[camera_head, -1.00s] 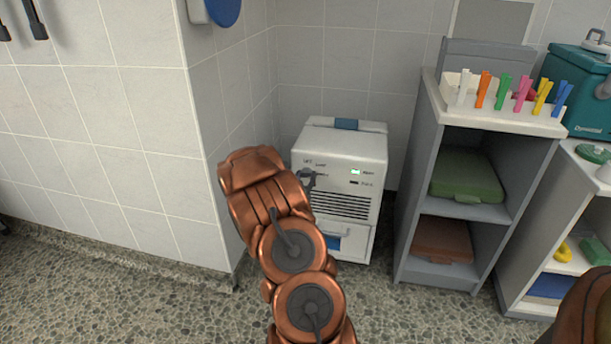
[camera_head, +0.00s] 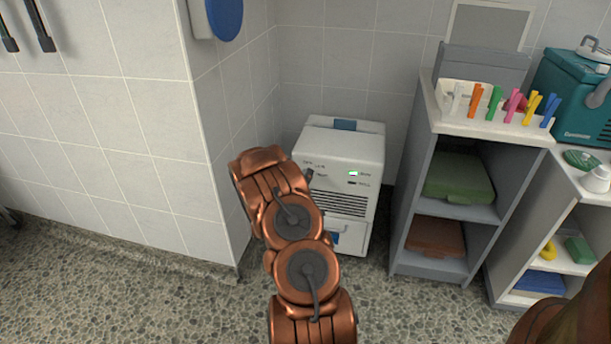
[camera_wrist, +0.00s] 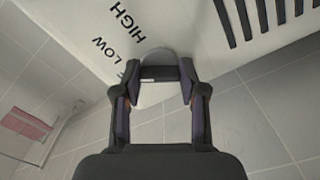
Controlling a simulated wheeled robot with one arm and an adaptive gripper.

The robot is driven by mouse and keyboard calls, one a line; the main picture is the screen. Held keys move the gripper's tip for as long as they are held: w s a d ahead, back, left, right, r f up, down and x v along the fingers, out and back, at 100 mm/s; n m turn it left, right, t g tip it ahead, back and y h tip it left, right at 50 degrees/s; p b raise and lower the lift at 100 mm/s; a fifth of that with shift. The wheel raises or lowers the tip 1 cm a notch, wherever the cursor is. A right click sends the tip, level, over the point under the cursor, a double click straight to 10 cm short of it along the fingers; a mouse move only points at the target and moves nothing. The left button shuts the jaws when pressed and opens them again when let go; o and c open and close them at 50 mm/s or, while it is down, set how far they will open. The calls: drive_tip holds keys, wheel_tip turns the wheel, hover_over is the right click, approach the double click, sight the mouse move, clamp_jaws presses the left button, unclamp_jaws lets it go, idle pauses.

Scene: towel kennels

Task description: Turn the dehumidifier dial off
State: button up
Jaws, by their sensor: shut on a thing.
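The white dehumidifier (camera_head: 343,147) stands on the floor in the corner, with a lit display (camera_head: 352,173) on its front. In the wrist view its dial (camera_wrist: 157,56) is a grey disc with a dark grip bar. My gripper (camera_wrist: 158,92) is shut on the dial, one finger on each side of it. The printed words LOW and HIGH show beside the dial, with part of another label half hidden by a finger. In the head view my wrist covers the dial and most of the gripper. I cannot tell exactly where the dial points.
A grey shelf unit (camera_head: 404,200) with a green case (camera_head: 458,178) and a brown case (camera_head: 437,236) stands close on the right. A tiled wall corner (camera_head: 215,150) is close on the left. Coloured pegs stand in a white holder (camera_head: 470,115) on top of the shelf.

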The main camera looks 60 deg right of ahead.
drive_tip(key=n, duration=0.6)
drive_tip(key=shift+p, duration=0.3)
idle(0.4)
drive_tip(key=o, duration=1.1)
drive_tip(key=shift+o, duration=0.2)
drive_tip(key=v, duration=1.2)
